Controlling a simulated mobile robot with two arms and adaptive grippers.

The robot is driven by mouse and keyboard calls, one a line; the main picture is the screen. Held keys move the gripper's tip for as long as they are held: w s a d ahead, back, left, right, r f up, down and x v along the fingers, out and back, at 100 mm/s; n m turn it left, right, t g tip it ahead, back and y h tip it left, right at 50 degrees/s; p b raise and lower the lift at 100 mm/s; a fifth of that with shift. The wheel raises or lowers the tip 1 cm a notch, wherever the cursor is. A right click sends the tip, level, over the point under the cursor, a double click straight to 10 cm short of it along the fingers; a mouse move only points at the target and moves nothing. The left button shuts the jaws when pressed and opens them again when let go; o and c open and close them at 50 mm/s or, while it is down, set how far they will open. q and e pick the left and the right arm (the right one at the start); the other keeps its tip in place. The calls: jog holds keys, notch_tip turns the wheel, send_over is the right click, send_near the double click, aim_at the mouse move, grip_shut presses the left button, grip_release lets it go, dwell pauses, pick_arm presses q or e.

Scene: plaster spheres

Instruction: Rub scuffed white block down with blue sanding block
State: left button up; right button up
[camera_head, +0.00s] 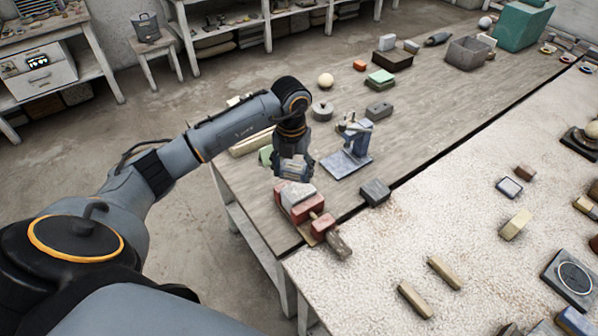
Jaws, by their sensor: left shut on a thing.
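The scuffed white block (297,193) sits in a red vise (307,207) near the left end of the wooden bench. My left gripper (293,172) points down just above the white block. It is shut on a small blue-grey thing, which looks like the blue sanding block; the fingers hide most of it. I cannot tell whether it touches the white block. My right gripper is not in view.
A blue-grey stand (350,155) on a flat base is close right of the vise. A dark grey block (375,192) lies near the bench edge. A pale sphere (326,80) and a grey ring-shaped weight (322,111) stand farther back. The speckled table (420,230) adjoins in front.

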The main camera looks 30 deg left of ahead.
aim_at(292, 179)
pick_arm(q)
jog(key=f, duration=0.1)
jog(key=b, duration=0.1)
jog(key=f, duration=0.1)
jog(key=shift+w+a+f, duration=0.15)
jog(key=shift+a+f, duration=0.1)
jog(key=shift+f, duration=0.1)
jog(key=shift+d+f+b, duration=0.1)
jog(key=shift+f+b, duration=0.25)
jog(key=shift+b, duration=0.2)
jog(key=shift+d+f+b, duration=0.1)
jog(key=shift+f+b, duration=0.45)
jog(key=shift+f, duration=0.6)
jog(key=shift+f+b, duration=0.65)
jog(key=shift+b, duration=0.1)
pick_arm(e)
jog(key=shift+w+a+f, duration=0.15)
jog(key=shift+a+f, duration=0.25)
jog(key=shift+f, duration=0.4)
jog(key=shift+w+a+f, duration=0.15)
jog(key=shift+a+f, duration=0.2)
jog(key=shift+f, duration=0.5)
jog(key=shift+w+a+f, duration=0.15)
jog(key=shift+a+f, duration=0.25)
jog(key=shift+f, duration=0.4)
pick_arm(q)
jog(key=shift+f, duration=0.15)
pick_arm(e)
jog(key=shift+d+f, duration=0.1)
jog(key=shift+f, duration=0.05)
